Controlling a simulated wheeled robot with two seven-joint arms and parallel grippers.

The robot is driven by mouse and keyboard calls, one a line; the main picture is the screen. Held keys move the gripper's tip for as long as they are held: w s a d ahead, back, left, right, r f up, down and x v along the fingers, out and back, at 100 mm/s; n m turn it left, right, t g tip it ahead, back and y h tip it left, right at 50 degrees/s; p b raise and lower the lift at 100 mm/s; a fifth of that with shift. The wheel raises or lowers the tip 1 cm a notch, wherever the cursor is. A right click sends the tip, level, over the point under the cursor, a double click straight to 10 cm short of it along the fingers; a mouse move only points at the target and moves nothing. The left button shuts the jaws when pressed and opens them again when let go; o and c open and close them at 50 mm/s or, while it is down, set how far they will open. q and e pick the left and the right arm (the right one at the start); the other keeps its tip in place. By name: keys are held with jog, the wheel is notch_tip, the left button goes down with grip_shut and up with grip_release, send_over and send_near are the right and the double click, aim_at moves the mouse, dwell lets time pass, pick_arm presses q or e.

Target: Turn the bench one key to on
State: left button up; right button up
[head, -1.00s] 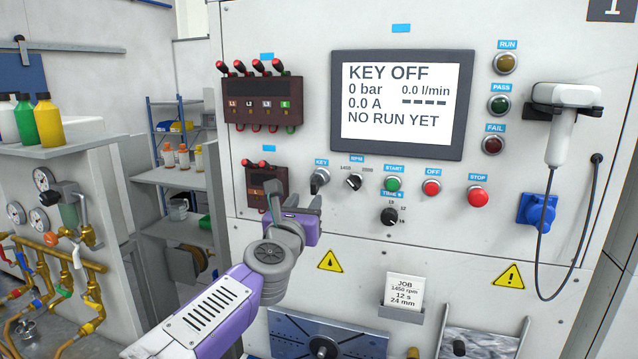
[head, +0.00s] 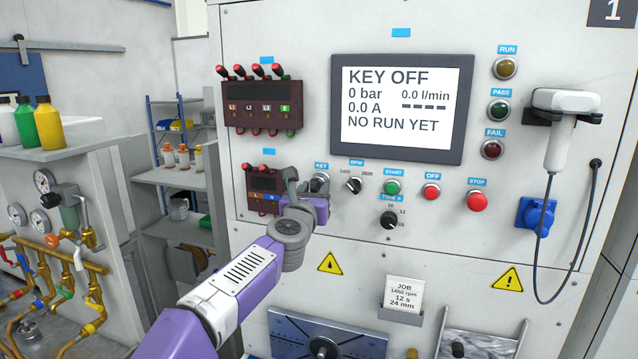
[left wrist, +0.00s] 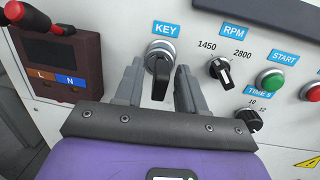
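The bench one key switch (head: 320,180) is on the white panel under a blue KEY label, left of the RPM knob. In the left wrist view the key (left wrist: 159,72) has a silver collar and a black handle pointing down. My left gripper (head: 307,187) is at the key, partly covering it in the head view. In the left wrist view its grey fingers (left wrist: 160,76) are open, one on each side of the black handle, with a gap visible on both sides. The screen (head: 402,100) reads KEY OFF. My right gripper is not in view.
The RPM knob (left wrist: 220,70), START button (left wrist: 270,80) and TIME knob (left wrist: 247,120) are close on the right. A small breaker box (left wrist: 50,65) with red-tipped levers is close on the left. A job card (head: 403,292) is below.

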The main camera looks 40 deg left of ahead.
pick_arm(q)
grip_shut()
dwell(0.4)
